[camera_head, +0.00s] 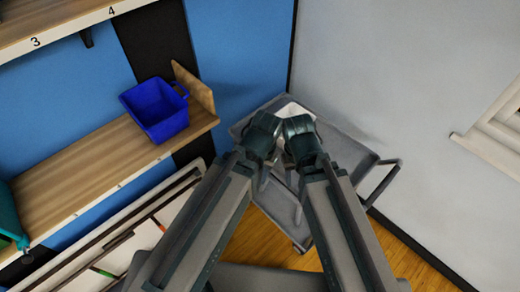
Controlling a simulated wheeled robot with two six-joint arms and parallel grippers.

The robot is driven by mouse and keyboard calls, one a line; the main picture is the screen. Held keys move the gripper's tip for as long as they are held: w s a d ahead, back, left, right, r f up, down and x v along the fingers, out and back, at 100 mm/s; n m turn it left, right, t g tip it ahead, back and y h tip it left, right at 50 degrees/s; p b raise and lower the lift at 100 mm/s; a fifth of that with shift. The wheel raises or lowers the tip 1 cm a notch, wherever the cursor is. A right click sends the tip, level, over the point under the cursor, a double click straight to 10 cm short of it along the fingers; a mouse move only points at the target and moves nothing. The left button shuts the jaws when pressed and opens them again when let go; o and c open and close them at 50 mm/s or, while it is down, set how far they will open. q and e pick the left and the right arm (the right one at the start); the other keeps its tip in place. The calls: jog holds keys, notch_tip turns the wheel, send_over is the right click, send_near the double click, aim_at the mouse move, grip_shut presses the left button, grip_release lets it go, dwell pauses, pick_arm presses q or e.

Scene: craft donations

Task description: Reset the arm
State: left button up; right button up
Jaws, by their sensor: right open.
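My two grey arms reach up from the bottom edge, and their dark wrists come close together over a grey cart (345,150). My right gripper (293,172) is open at the end of the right arm, mostly hidden by its own wrist. My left gripper (265,172) is largely hidden behind its dark wrist, and I cannot tell whether it is open. I see no object held in the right gripper.
A white item (293,110) is on the cart behind the wrists. A blue bin (157,109) stands on a wooden shelf (82,180) at left, beside a wooden end board (194,88). A teal container (8,215) is at the left edge. A grey wall is at right.

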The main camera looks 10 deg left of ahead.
notch_tip(320, 180, down, 13)
jog(key=b, duration=1.2)
jog(key=shift+b, duration=0.35)
